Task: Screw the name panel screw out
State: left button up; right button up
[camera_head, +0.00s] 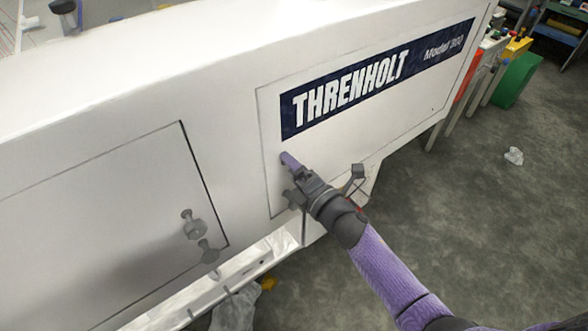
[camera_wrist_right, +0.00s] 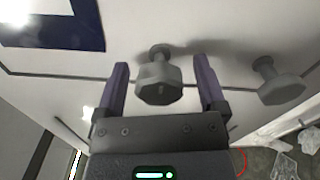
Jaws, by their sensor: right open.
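The name panel (camera_head: 350,130) is a white rectangle outlined on the machine's side, with a dark blue THRENHOLT label. My right gripper (camera_head: 290,176) is at the panel's lower left corner. In the right wrist view its two purple fingers (camera_wrist_right: 161,78) are open. A grey knob-headed screw (camera_wrist_right: 157,82) stands between them, with a visible gap on each side. A second, similar grey knob (camera_wrist_right: 276,82) stands to the right, outside the fingers. In the head view my gripper hides much of this spot. My left gripper is not in view.
A left panel (camera_head: 110,215) on the same machine has two grey knobs (camera_head: 192,226) near its lower right corner. A ledge (camera_head: 250,265) runs below. Crumpled plastic (camera_head: 236,306) lies on the floor. Coloured bins (camera_head: 516,80) stand at the upper right; the grey floor (camera_head: 470,190) is mostly clear.

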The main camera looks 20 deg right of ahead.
jog(key=p+v, duration=0.1)
jog(key=v, duration=0.9)
jog(key=shift+p, duration=0.3)
jog(key=s+d+f+m+g+h, duration=0.1)
jog(key=s+f+m+g+h, duration=0.2)
jog(key=f, duration=0.4)
jog(key=s+d+f+m+g, duration=0.1)
jog(key=s+f+m, duration=0.3)
jog(key=f+m, duration=0.15)
jog(key=s+d+f+m+g+h, duration=0.1)
jog(key=s+f+m+g+h, duration=0.2)
jog(key=f, duration=0.5)
jog(key=s+f+m+g, duration=0.4)
jog(key=s+f+m, duration=0.1)
jog(key=s, duration=0.7)
jog(key=s+a+f+m+g, duration=0.1)
jog(key=s+f+m+g, duration=0.4)
jog(key=s, duration=0.8)
jog(key=shift+f+m+g, duration=0.3)
jog(key=shift+f+m, duration=0.05)
jog(key=shift+f, duration=0.2)
jog(key=shift+w, duration=0.15)
